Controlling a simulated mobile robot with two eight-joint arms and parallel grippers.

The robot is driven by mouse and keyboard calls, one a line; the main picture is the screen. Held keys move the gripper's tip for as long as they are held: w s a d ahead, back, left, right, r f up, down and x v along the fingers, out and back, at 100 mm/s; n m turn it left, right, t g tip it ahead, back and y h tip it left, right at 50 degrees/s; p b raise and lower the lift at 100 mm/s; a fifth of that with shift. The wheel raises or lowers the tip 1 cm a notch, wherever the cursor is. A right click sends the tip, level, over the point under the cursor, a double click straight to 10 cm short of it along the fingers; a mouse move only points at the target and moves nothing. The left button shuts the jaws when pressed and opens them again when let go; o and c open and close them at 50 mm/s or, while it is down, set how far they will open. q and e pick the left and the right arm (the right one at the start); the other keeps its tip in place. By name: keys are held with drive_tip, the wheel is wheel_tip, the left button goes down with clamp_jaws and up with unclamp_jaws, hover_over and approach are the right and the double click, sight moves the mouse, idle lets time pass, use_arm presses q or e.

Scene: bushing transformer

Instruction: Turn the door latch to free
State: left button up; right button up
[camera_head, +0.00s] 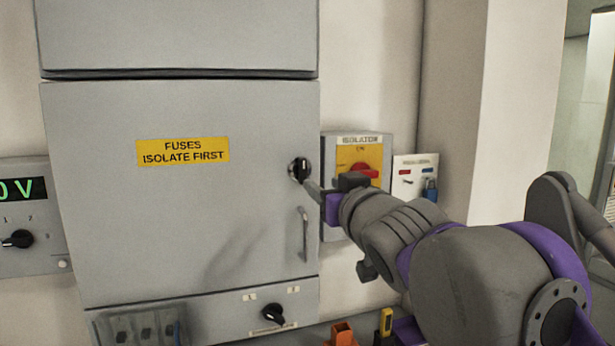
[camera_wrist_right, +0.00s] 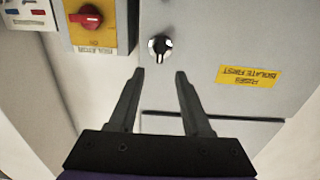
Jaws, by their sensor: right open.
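The door latch (camera_head: 299,169) is a small black knob on a pale round plate, at the right edge of the closed grey fuse cabinet door (camera_head: 180,220). In the right wrist view the latch (camera_wrist_right: 160,45) sits just beyond the fingertips, roughly centred between them. My right gripper (camera_wrist_right: 158,73) is open and empty, its two dark fingers pointing at the latch without visibly touching it. In the head view the right gripper (camera_head: 308,185) is beside the latch, partly hidden by its own wrist. My left gripper is not in view.
An isolator box (camera_head: 375,150) with a red handle is mounted right of the door. Beyond it hangs a small lockout board (camera_head: 415,176) with a blue padlock. A vertical door handle (camera_head: 304,234) is below the latch. A black knob (camera_head: 274,313) is on the lower panel.

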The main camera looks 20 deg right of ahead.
sight(304, 169)
drive_tip(key=w+p, duration=0.1)
drive_tip(key=w, duration=1)
drive_tip(key=shift+w+a+r+p, duration=0.1)
drive_tip(key=shift+w+a+p, duration=0.1)
drive_tip(key=shift+p, duration=0.2)
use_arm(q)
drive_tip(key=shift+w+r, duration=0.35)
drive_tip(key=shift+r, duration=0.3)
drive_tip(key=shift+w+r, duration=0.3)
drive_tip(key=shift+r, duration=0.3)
use_arm(e)
drive_tip(key=shift+s, duration=0.1)
clamp_jaws()
